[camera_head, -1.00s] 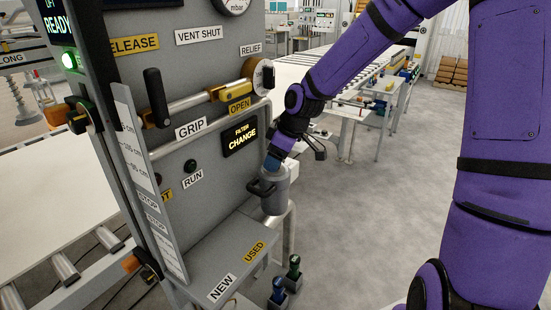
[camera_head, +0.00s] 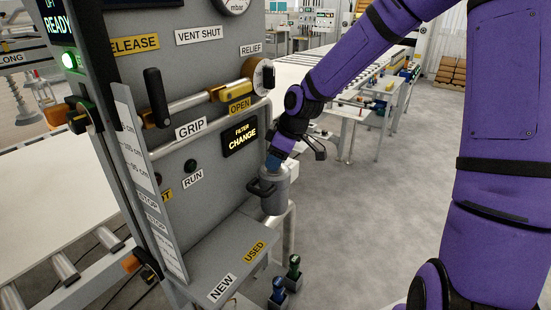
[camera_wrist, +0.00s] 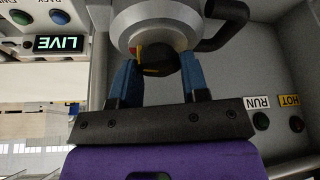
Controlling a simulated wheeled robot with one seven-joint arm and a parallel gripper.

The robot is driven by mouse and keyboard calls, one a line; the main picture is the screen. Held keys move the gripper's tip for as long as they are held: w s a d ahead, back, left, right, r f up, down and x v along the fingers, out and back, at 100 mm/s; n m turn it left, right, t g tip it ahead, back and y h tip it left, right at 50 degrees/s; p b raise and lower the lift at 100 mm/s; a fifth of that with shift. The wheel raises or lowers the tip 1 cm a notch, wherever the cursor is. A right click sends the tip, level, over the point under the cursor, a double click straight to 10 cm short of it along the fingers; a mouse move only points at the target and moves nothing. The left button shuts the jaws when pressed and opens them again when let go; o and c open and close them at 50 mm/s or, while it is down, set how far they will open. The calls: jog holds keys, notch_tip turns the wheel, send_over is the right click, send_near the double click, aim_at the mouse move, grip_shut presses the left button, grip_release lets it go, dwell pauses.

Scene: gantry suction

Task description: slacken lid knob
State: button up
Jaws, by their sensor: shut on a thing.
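The grey filter canister (camera_head: 275,194) with a side handle (camera_head: 261,188) is mounted at the right edge of the grey panel, above the NEW/USED shelf. Its dark lid knob (camera_wrist: 158,64) shows in the wrist view, with a small red and yellow mark at its left side. My gripper (camera_head: 273,163) is above the canister at its lid. In the wrist view, the blue fingers of my gripper (camera_wrist: 158,72) stand on either side of the knob, shut on it. In the head view, the fingers and wrist hide the knob.
The panel carries a yellow-clamped lever bar (camera_head: 230,93), a lit FILTER CHANGE display (camera_head: 241,139) and a RUN button (camera_head: 190,166). Below is the shelf (camera_head: 205,262) marked NEW and USED, with two small bottle-like items (camera_head: 293,266) beside it. Open floor lies to the right.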

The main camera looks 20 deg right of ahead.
jog(key=shift+w+n+g+y, duration=0.1)
jog(key=shift+n+g+y, duration=0.3)
jog(key=shift+n, duration=1.1)
jog(key=shift+n+g+y, duration=0.1)
jog(key=shift+n+g, duration=0.6)
jog(key=shift+n, duration=0.8)
jog(key=o, duration=0.9)
jog(key=v, duration=1)
jog(key=shift+d+r, duration=0.15)
jog(key=shift+r, duration=0.25)
